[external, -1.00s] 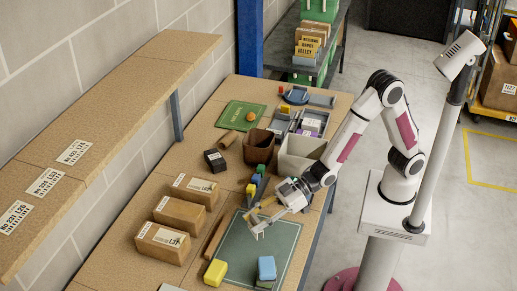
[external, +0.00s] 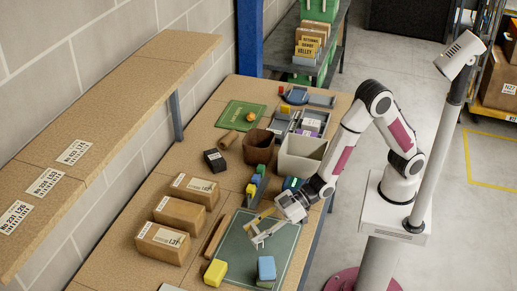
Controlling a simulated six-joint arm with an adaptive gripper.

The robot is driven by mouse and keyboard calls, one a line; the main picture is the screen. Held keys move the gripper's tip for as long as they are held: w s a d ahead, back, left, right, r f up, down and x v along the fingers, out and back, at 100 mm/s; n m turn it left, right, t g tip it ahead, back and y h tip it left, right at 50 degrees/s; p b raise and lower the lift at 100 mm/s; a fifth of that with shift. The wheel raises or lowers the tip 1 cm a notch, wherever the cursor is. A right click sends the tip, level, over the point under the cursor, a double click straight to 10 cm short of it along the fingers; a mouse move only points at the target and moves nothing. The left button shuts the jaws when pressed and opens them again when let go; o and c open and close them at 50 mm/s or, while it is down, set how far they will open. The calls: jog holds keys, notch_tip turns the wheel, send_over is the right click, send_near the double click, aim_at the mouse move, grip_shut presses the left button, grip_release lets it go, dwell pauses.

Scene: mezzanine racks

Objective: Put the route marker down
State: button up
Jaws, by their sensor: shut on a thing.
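My gripper (external: 262,238) is low over the dark green mat (external: 238,250) on the bench, tilted down to the left. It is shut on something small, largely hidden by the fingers. A slim yellow piece (external: 261,216) shows along the gripper's far side; I take it to be the route marker, though its shape is not clear. I cannot tell whether it touches the mat.
A yellow block (external: 215,272) and a blue block (external: 266,267) stand at the mat's near end. Several cardboard boxes (external: 180,213) line the left. A beige bin (external: 301,155) and a brown bin (external: 258,147) stand behind. The mat's middle is clear.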

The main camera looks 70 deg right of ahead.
jog(key=shift+f, duration=1.65)
jog(key=shift+f, duration=0.15)
jog(key=o, duration=0.9)
jog(key=shift+o, duration=0.2)
jog(key=shift+s+d+r, duration=0.3)
jog(key=shift+v, duration=3.35)
jog(key=shift+w, duration=0.1)
